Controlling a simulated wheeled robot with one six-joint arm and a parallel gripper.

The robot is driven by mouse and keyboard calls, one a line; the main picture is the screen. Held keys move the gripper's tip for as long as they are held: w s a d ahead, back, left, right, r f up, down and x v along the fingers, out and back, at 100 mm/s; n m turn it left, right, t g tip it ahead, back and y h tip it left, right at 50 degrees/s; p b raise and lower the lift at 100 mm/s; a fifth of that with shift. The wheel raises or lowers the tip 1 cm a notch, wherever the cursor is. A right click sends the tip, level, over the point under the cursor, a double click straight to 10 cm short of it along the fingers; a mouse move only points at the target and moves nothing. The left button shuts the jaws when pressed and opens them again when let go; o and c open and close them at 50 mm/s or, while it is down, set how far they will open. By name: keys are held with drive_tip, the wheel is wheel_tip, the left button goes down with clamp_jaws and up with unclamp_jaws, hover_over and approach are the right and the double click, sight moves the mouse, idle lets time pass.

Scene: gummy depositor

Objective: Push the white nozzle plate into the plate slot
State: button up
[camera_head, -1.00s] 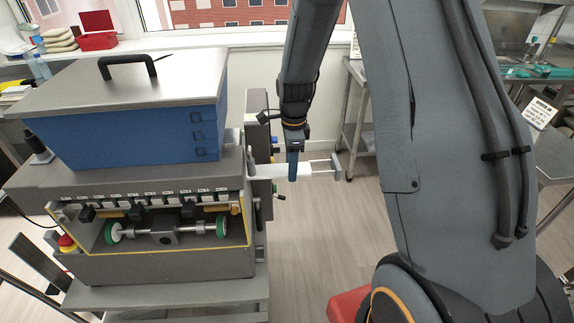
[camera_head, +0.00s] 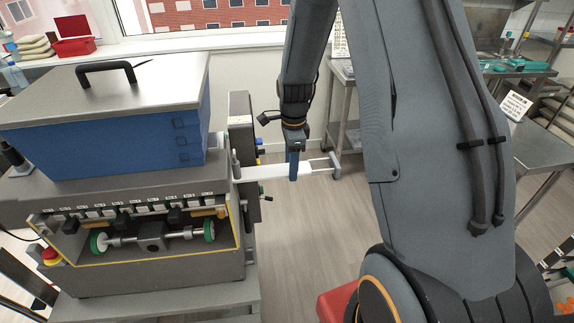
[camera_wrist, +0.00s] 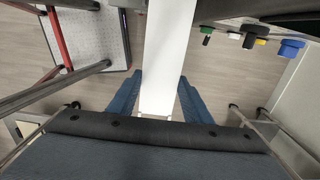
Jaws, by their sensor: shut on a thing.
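The white nozzle plate (camera_head: 268,171) is a long flat strip reaching sideways from the right side of the depositor to my gripper. It also shows in the wrist view (camera_wrist: 168,55), running up between the fingers. My gripper (camera_head: 293,172) is shut on the plate near its right end, with the blue fingers (camera_wrist: 158,95) on either side of it. A pale open-framed end (camera_head: 325,164) sticks out right of the fingers. The plate's left end is at the plate slot (camera_head: 238,172) in the depositor's side; how far it is inside is hidden.
The depositor (camera_head: 140,265) with its blue hopper (camera_head: 110,135) fills the left. Coloured knobs (camera_wrist: 250,38) stick out beside the plate. A metal table (camera_head: 345,100) stands behind, and a red object (camera_head: 336,303) is near my base.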

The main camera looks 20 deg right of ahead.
sight(248, 173)
drive_tip(key=shift+s+d, duration=0.2)
drive_tip(key=shift+d, duration=0.9)
drive_tip(key=shift+r+p, duration=0.1)
drive_tip(key=shift+p, duration=0.2)
drive_tip(key=shift+a, duration=0.1)
drive_tip(key=shift+w+a, duration=0.5)
drive_tip(key=shift+a, duration=2)
drive_tip(key=shift+w+a, duration=0.55)
drive_tip(key=shift+a, duration=1.9)
drive_tip(key=shift+w+a, duration=0.5)
drive_tip(key=shift+a, duration=2)
drive_tip(key=shift+d+p, duration=0.1)
drive_tip(key=shift+p, duration=0.2)
